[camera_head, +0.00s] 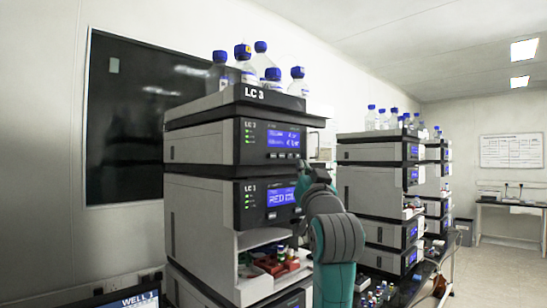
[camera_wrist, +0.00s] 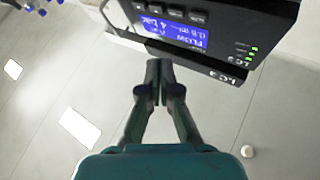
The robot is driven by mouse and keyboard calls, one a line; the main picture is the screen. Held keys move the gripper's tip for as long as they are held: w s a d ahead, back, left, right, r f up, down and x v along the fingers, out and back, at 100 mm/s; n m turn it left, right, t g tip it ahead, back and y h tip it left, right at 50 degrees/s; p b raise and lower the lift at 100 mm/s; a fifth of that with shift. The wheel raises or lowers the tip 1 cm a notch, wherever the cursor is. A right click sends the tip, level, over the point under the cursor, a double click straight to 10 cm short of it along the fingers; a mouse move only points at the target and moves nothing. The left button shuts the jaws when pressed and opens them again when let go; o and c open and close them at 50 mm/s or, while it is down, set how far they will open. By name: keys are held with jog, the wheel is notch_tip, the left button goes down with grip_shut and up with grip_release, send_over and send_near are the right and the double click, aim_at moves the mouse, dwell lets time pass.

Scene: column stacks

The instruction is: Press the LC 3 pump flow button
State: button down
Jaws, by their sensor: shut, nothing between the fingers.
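The LC 3 stack (camera_head: 197,210) stands left of centre in the head view. Its upper module has a dark front with a lit blue display (camera_head: 283,139). In the wrist view this panel appears upside down, with its display (camera_wrist: 175,36) reading FLOW and a row of small buttons (camera_wrist: 176,13) beyond the display. My gripper (camera_wrist: 159,68) is shut and empty, its fingertips close to the panel's edge. I cannot tell whether they touch it. In the head view my gripper (camera_head: 303,168) is by the right side of the stack, partly hidden by my arm.
A lower LC 3 module has another blue display (camera_head: 281,197), above an open bay with vials (camera_head: 276,262). Blue-capped bottles (camera_head: 262,62) stand on the top tray. More stacks (camera_head: 372,185) stand to the right. Open floor (camera_head: 505,275) lies at far right.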

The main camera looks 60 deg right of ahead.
jog(key=s+r, duration=0.1)
jog(key=r, duration=0.2)
jog(key=shift+s+d, duration=0.1)
jog(key=shift+s, duration=0.3)
jog(key=shift+w, duration=0.1)
send_near(277, 149)
jog(key=shift+s+r+x, duration=0.15)
jog(key=shift+s+x, duration=0.05)
jog(key=shift+x, duration=0.85)
jog(key=shift+s+r+x, duration=0.1)
jog(key=shift+s+x, duration=0.05)
jog(key=shift+x, duration=0.9)
jog(key=shift+w+d, duration=0.2)
jog(key=shift+w, duration=0.2)
jog(key=shift+w+d, duration=0.15)
jog(key=shift+w, duration=0.25)
dwell(0.5)
jog(key=shift+s, duration=0.1)
jog(key=shift+s+a, duration=0.2)
jog(key=shift+s, duration=0.5)
